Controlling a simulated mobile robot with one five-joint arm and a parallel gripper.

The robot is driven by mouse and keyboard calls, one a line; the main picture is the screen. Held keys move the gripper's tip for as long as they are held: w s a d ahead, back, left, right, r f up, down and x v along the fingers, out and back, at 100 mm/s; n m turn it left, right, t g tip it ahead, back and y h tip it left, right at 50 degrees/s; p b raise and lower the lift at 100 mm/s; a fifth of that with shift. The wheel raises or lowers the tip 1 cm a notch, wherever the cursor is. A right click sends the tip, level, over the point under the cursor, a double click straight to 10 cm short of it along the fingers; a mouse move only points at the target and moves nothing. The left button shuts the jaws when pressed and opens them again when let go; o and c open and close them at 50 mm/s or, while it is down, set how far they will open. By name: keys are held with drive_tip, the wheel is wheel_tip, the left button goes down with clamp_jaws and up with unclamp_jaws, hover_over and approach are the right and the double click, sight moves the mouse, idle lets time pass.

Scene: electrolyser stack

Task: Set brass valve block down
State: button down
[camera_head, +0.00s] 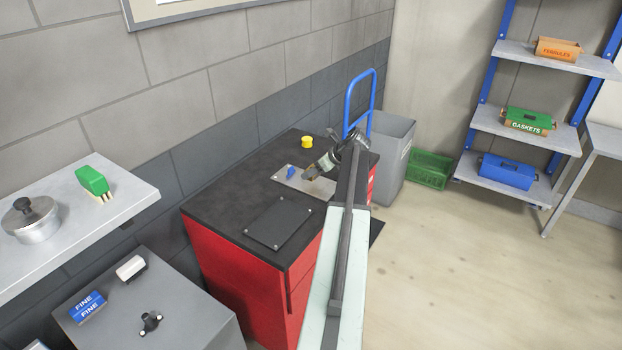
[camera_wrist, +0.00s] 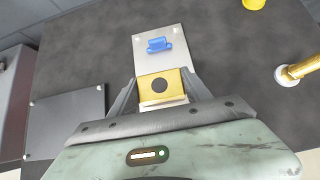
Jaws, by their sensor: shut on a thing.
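The brass valve block (camera_wrist: 153,95), a gold-coloured block with a dark round hole in its top, is held between the fingers of my gripper (camera_wrist: 162,84). In the head view my gripper (camera_head: 314,172) is small and angled down over the worktop, and the block is hard to make out. The block overlaps the near part of a light metal plate (camera_wrist: 147,62), also in the head view (camera_head: 286,181). I cannot tell whether it touches the plate. A blue part (camera_wrist: 158,44) sits on the plate beyond the block.
The dark worktop (camera_head: 225,208) tops a red cabinet (camera_head: 240,287). A dark square plate (camera_head: 278,223) lies nearer, and a yellow cap (camera_head: 307,142) stands behind. A brass pipe (camera_wrist: 300,70) stands to the right in the wrist view. A grey bin (camera_head: 392,160) is beyond the cabinet.

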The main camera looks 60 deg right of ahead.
drive_tip(key=shift+w+d, duration=0.25)
wheel_tip(320, 180, down, 4)
drive_tip(key=b, duration=0.4)
drive_tip(key=shift+r, duration=0.2)
drive_tip(key=shift+f, duration=0.15)
drive_tip(key=shift+c, duration=2.4)
unclamp_jaws()
